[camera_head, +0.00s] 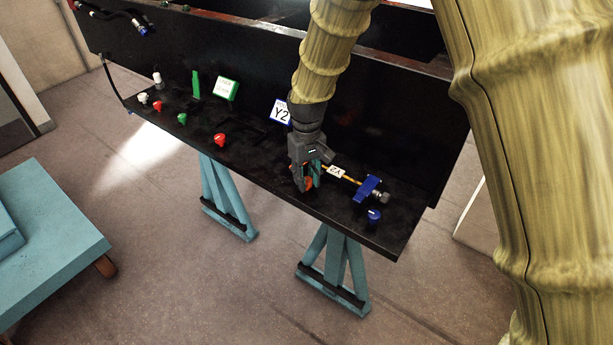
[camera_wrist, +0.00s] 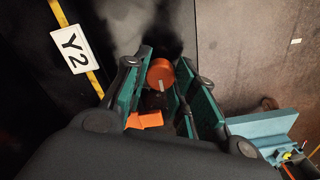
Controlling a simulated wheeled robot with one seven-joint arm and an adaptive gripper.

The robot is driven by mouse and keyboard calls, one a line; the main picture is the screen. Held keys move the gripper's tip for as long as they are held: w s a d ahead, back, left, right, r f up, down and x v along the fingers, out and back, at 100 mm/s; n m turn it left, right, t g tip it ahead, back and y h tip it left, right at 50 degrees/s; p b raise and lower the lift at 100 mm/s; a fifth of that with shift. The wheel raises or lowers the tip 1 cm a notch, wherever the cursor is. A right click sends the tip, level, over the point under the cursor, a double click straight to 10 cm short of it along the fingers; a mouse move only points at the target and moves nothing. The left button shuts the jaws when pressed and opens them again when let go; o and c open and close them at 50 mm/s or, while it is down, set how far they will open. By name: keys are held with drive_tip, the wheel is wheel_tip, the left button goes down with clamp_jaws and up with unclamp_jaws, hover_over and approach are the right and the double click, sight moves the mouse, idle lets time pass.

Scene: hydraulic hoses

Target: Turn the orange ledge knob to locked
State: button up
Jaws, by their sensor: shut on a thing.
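The orange knob (camera_head: 308,185) is on the black ledge (camera_head: 255,165), partly hidden by my gripper (camera_head: 306,176) in the head view. In the wrist view the round orange knob (camera_wrist: 161,72) sits between the teal pads of my gripper (camera_wrist: 168,80), with a short pale mark on its face. My gripper is shut on it from both sides. A smaller flat orange piece (camera_wrist: 145,120) shows nearer the palm in the wrist view. The pictures do not show which knob position means locked.
Red knobs (camera_head: 220,140), green parts (camera_head: 226,88) and white knobs are to the left along the ledge. A blue clamp-like part (camera_head: 367,188) and blue knob (camera_head: 374,215) are to the right. Teal trestles (camera_head: 335,270) support the ledge.

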sight(307, 179)
drive_tip(key=o, duration=0.8)
drive_tip(key=shift+c, duration=0.2)
wheel_tip(307, 179, up, 12)
idle(0.5)
